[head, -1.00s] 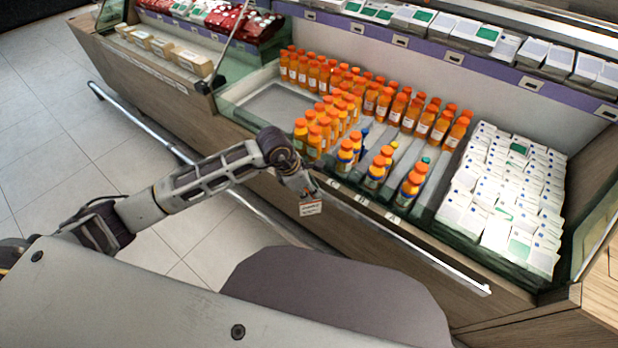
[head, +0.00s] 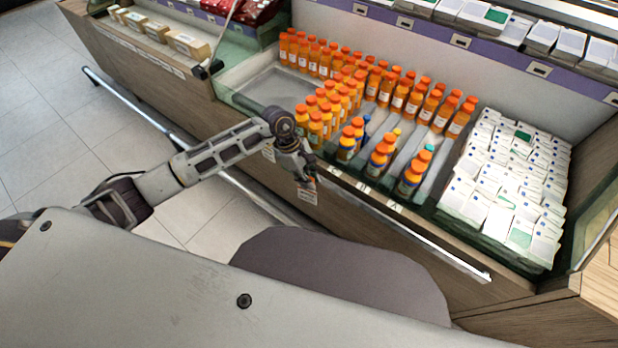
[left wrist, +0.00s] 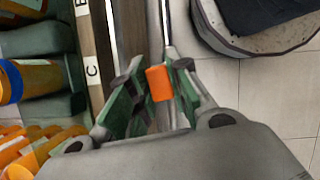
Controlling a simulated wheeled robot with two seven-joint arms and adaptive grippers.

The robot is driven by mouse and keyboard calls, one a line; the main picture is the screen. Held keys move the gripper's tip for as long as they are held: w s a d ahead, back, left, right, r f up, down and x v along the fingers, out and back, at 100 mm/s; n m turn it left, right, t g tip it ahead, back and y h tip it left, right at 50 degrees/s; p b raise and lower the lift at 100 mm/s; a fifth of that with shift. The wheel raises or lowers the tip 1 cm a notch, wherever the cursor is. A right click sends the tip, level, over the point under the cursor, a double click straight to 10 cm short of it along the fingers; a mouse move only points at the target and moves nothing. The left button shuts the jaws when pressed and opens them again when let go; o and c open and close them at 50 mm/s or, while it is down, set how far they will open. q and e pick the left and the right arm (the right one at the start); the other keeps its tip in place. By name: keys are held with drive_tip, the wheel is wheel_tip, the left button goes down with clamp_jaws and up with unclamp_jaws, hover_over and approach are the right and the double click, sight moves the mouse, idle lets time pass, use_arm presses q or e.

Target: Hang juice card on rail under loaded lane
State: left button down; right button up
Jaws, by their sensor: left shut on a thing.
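My left gripper (head: 308,183) is shut on the juice card (head: 307,195), a small white card hanging below the fingers in front of the case. In the left wrist view my left gripper (left wrist: 153,92) closes on an orange part (left wrist: 158,83); the card's printed face is not seen there. The metal rail (head: 430,245) runs along the case front, to the right of the card. Whether the card touches it cannot be told. Bottles with blue labels (head: 346,146) stand at the front of the lanes, above lettered labels; one reads C (left wrist: 92,71). My right gripper is not in view.
Rows of orange bottles (head: 322,122) fill the case behind the front edge. White cartons (head: 500,185) fill its right end. An empty tray area (head: 275,88) lies at the left. A lower metal bar (head: 130,105) runs along the case near the floor.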

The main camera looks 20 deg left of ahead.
use_arm(q)
drive_tip(key=shift+m+g, duration=0.4)
drive_tip(key=shift+m, duration=0.6)
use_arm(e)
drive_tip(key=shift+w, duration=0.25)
